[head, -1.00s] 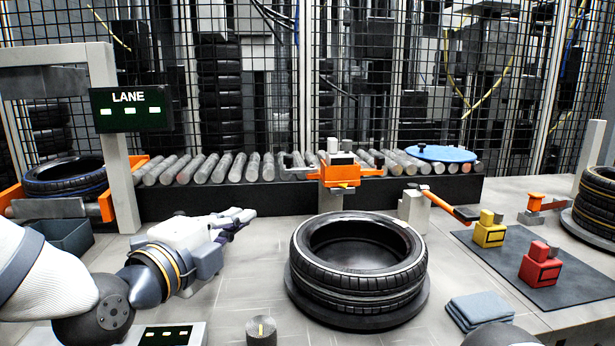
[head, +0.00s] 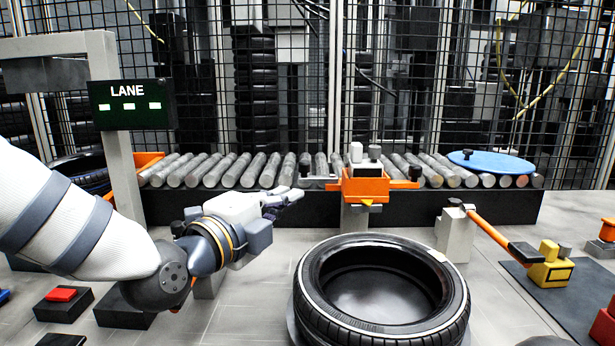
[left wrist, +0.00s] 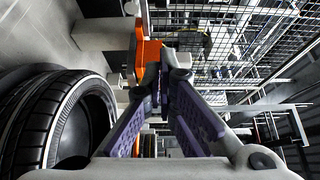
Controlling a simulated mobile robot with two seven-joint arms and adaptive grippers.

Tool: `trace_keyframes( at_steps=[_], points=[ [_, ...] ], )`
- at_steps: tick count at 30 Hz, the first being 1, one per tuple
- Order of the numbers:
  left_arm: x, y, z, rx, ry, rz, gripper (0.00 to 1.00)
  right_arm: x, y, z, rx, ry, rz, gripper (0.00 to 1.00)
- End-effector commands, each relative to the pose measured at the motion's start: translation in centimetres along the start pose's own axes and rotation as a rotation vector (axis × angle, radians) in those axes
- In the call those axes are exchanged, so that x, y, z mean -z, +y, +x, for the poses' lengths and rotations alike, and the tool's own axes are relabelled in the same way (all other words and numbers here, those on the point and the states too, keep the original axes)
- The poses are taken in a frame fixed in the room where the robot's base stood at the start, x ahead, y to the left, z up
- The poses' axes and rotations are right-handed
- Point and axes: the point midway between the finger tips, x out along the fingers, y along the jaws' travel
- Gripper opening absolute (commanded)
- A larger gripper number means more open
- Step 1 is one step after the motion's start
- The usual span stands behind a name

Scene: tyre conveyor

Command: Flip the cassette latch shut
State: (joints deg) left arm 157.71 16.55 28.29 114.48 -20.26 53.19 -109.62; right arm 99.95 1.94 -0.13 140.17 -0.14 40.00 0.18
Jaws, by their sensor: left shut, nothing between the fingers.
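The orange unit (head: 378,186), with pale blocks on top and arms out to both sides, stands at the front edge of the roller conveyor. It appears to be the cassette; I cannot make out which part is its latch. My left gripper (head: 298,194) is shut and empty, pointing right toward the unit's left arm. In the left wrist view its purple fingers (left wrist: 168,76) meet just in front of an orange part (left wrist: 148,58). Whether the fingertips touch it, I cannot tell. My right gripper is not in view.
A tyre (head: 382,290) lies in front of the unit. A grey post (head: 456,235) with an orange lever (head: 490,232) stands to the right. A blue disc (head: 490,162) rests on the rollers. The LANE sign post (head: 126,190) stands left, near my arm.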

Motion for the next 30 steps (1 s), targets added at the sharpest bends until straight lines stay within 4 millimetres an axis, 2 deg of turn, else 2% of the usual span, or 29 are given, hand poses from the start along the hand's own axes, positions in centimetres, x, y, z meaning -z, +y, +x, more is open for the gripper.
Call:
trace_keyframes(
  at_steps=[13,15,21,30],
  points=[
    [0.0,0.4,9.5,-0.002,0.0,-0.003,0.0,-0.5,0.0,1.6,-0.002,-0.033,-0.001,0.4],
    [-1.2,0.4,10.3,-0.001,-0.004,-0.007,0.0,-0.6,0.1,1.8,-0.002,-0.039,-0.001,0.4],
    [-2.6,0.3,11.7,-0.002,0.0,-0.003,0.0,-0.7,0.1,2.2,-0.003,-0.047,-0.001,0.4],
    [-2.8,0.0,11.9,-0.001,0.0,-0.001,0.0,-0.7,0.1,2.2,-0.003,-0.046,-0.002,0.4]
  ],
)
